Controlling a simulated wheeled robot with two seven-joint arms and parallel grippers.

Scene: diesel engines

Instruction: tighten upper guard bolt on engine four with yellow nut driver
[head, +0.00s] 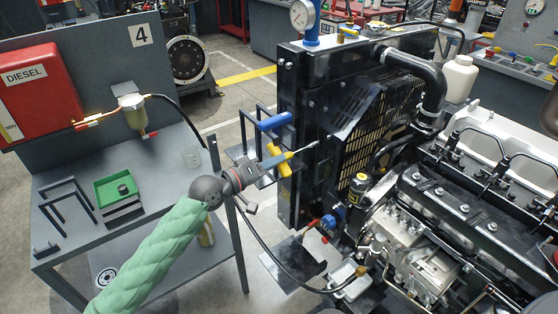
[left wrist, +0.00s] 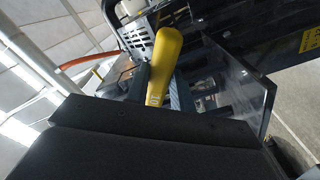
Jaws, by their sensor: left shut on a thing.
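The yellow nut driver (head: 284,157) is in my left gripper (head: 277,163), which is shut on its handle. Its metal shaft points right and slightly up, toward the radiator side of the engine, with the tip in front of the black panel. The left wrist view shows the yellow handle (left wrist: 165,60) between the fingers (left wrist: 158,85). Engine four (head: 450,200) stands at the right, with a black guard with a grille (head: 388,125) behind the radiator (head: 305,100). I cannot make out the upper guard bolt for certain. My right gripper is not in view.
A blue-handled tool (head: 274,121) sits at a dark rack (head: 250,125) close to my left gripper. A grey bench (head: 160,180) with a green tray (head: 116,188) and a red diesel tank (head: 38,90) is at left. A black hose (head: 290,278) loops below the gripper.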

